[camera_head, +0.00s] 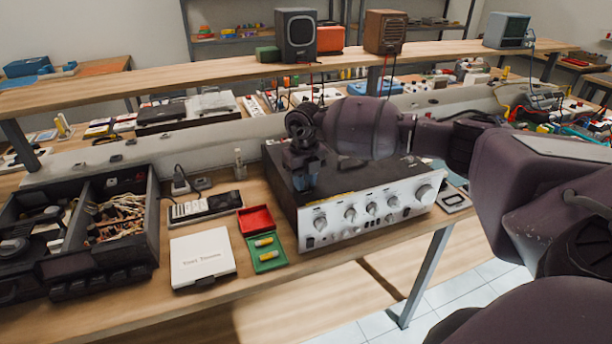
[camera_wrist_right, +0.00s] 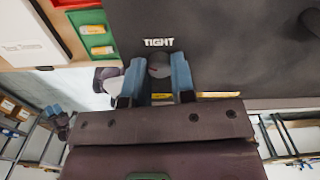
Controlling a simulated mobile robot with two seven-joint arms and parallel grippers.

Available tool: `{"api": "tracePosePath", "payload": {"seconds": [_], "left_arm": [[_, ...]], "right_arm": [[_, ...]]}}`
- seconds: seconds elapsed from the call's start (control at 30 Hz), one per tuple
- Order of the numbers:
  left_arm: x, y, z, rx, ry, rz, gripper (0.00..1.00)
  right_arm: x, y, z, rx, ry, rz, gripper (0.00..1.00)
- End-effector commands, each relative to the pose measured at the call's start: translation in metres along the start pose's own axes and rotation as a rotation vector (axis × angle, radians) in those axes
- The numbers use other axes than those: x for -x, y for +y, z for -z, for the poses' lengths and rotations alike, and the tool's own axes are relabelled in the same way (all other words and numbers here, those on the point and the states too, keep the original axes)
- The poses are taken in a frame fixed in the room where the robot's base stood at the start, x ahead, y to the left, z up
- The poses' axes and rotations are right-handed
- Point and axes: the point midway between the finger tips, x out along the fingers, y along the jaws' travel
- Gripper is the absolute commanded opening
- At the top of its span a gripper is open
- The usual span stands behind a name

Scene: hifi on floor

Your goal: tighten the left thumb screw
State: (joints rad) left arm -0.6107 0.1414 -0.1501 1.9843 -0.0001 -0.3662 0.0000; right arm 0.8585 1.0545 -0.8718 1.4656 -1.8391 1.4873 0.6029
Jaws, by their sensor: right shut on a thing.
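The hi-fi amplifier (camera_head: 350,205) sits on the bench, with a dark top and a silver front full of knobs. My right gripper (camera_head: 304,184) points down at the left part of its top. In the right wrist view, the blue fingers of my right gripper (camera_wrist_right: 158,72) are on both sides of a dark round thumb screw (camera_wrist_right: 159,64) and shut on it. The word TIGHT is printed on the dark top (camera_wrist_right: 240,50) just beyond the screw. The fingers and wrist hide the screw in the head view. My left gripper is not in view.
A raised shelf (camera_head: 210,72) with speakers runs behind. The bench's front edge is close to the amplifier.

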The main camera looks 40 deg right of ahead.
Motion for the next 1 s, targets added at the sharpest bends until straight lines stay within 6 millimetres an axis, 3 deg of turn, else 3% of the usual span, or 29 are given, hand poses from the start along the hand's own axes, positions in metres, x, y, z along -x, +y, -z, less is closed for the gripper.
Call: {"api": "tracePosePath", "payload": {"seconds": [0.4, 1.0], "left_arm": [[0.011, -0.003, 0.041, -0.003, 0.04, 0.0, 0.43], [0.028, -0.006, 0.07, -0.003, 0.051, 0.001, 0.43]], "right_arm": [[0.004, 0.0, 0.0, -0.394, -0.001, 0.0, 0.0], [0.002, 0.001, -0.001, -0.929, -0.001, -0.001, 0.0]]}}
